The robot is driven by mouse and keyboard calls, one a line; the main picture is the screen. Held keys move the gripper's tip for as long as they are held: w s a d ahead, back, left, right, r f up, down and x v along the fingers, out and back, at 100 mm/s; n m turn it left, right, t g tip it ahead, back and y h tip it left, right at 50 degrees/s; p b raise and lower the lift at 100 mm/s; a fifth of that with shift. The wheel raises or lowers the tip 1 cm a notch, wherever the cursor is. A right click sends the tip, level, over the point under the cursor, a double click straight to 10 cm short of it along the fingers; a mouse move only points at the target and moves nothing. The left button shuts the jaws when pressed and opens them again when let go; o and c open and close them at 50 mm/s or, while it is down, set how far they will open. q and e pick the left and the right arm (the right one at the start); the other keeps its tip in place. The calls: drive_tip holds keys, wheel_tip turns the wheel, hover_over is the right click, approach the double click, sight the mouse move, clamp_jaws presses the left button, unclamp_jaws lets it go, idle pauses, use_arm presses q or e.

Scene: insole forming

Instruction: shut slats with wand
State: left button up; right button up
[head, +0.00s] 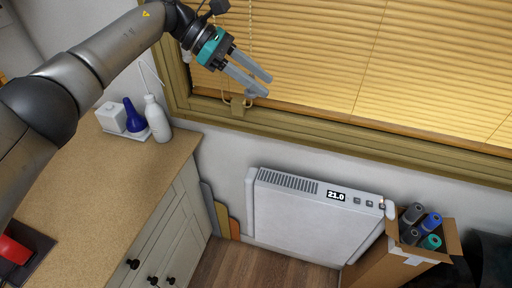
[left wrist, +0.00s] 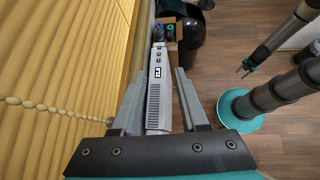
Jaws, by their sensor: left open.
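The yellow blind slats (head: 370,60) cover the window at the upper right of the head view and the left side of the left wrist view (left wrist: 60,60). A beaded cord (left wrist: 40,108) runs across the slats in the left wrist view. I cannot make out a separate wand. My left gripper (head: 263,86) is open in front of the blind's lower left, with nothing seen between its fingers; it also shows in the left wrist view (left wrist: 160,78). My right gripper (left wrist: 244,72) seems to show small at the right of the left wrist view, away from the blind.
The wooden window frame (head: 330,136) runs under the blind. A white heater (head: 310,220) reading 21.0 hangs below it. A cardboard box (head: 376,262) with several rolls stands right. A counter (head: 90,190) with bottles on a tray is at left.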

use_arm(q)
drive_tip(key=w+f+n+t+h+b, duration=0.2)
drive_tip(key=f+n+t, duration=0.3)
drive_tip(key=f+n, duration=0.6)
drive_tip(key=w+f+n+t+h+b, duration=0.2)
drive_tip(key=f+n+t, duration=0.4)
drive_tip(key=f+n, duration=0.6)
drive_tip(key=shift+w+h+b, duration=0.35)
drive_tip(key=shift+h+b, duration=0.05)
drive_tip(key=shift+b, duration=0.15)
drive_tip(key=shift+a+f, duration=0.1)
